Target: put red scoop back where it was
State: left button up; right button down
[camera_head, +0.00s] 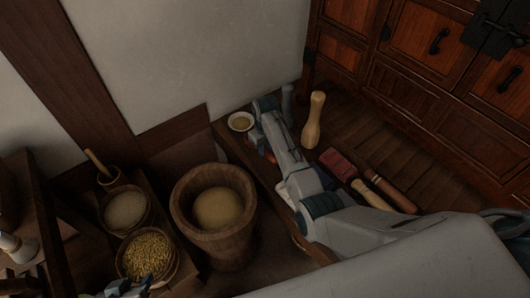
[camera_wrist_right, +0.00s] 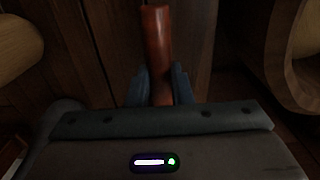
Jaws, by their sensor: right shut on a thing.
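The red scoop (camera_wrist_right: 157,50) shows in the right wrist view as a smooth red-brown rod, apparently its handle. My right gripper (camera_wrist_right: 160,86) is shut on it, one finger on each side. The scoop's far end is not clear. In the head view my right arm reaches over the low wooden platform and hides most of that gripper; a small orange-red patch (camera_head: 270,157) shows beside it. My left gripper (camera_head: 130,286) is at the bottom left, by the grain bowl; I cannot tell how far its fingers are apart.
A wooden mortar (camera_head: 182,205) with meal stands left of my right arm. Bowls of grain (camera_head: 148,256) and pale flour (camera_head: 125,208) are further left. A small dish (camera_head: 240,121) lies behind.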

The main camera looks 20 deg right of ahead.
jog(key=shift+f, duration=1.1)
jog(key=shift+f, duration=0.1)
jog(key=c, duration=1.3)
grip_release()
